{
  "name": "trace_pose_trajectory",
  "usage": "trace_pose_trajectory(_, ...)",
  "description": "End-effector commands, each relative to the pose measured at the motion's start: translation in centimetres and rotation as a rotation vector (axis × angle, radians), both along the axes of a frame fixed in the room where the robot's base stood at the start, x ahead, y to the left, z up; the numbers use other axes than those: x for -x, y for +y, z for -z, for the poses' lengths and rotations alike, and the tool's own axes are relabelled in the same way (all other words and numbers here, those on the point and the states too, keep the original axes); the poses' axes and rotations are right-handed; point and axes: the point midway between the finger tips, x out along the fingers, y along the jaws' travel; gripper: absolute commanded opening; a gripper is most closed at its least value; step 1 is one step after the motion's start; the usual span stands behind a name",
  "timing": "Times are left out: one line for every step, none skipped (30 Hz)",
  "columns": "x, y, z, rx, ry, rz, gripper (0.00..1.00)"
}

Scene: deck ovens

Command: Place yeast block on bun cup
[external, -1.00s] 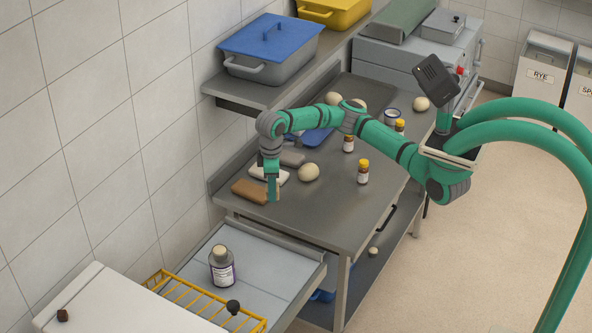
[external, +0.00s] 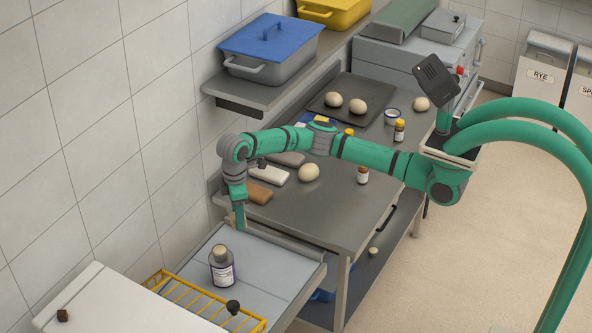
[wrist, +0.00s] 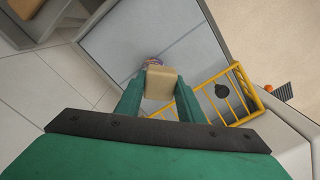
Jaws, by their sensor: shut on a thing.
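My gripper (external: 238,225) is shut on the yeast block, a small beige block (wrist: 160,84) between the two green fingers in the wrist view. In the external view, the fingers mostly hide the block. I cannot tell for sure which thing is the bun cup. A small dark brown object (external: 62,315) stands on the white top at lower left, well apart from the gripper, and a blue-and-white tin (external: 393,117) stands far back on the steel table.
A yellow wire rack (external: 190,299) with a black knob-like thing (external: 233,307) lies in front of the bottle. The steel table (external: 318,215) holds several loaf-like blocks, dough balls and small bottles. A tiled wall borders the left. The grey surface right of the bottle is clear.

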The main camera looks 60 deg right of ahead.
Motion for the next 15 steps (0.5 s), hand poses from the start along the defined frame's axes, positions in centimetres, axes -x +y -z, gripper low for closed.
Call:
trace_pose_trajectory(-0.9,0.6,0.4,0.003,0.000,0.004,0.11)
trace_pose_trajectory(-1.4,0.9,0.7,0.002,-0.001,0.004,0.11)
trace_pose_trajectory(-2.1,1.3,1.2,0.003,-0.001,0.004,0.11)
trace_pose_trajectory(-2.4,1.6,1.8,0.003,0.000,0.003,0.11)
trace_pose_trajectory(-2.7,1.8,2.4,0.003,0.000,0.003,0.11)
trace_pose_trajectory(-3.2,2.1,3.1,0.002,-0.001,0.002,0.11)
trace_pose_trajectory(-3.5,2.3,3.6,0.002,-0.001,0.003,0.11)
trace_pose_trajectory(-3.9,2.5,4.0,0.001,0.000,0.003,0.11)
trace_pose_trajectory(-4.2,2.8,4.6,0.002,-0.001,0.002,0.11)
trace_pose_trajectory(-4.5,2.9,4.9,0.002,-0.001,0.003,0.11)
trace_pose_trajectory(-4.7,3.1,5.2,0.001,-0.001,0.002,0.11)
trace_pose_trajectory(-4.9,3.3,5.6,0.001,-0.001,0.001,0.11)
trace_pose_trajectory(-5.1,3.4,5.8,0.001,-0.001,0.001,0.11)
trace_pose_trajectory(-5.2,3.4,5.9,0.001,-0.001,0.001,0.11)
trace_pose_trajectory(-5.3,3.5,6.1,0.001,-0.001,0.001,0.11)
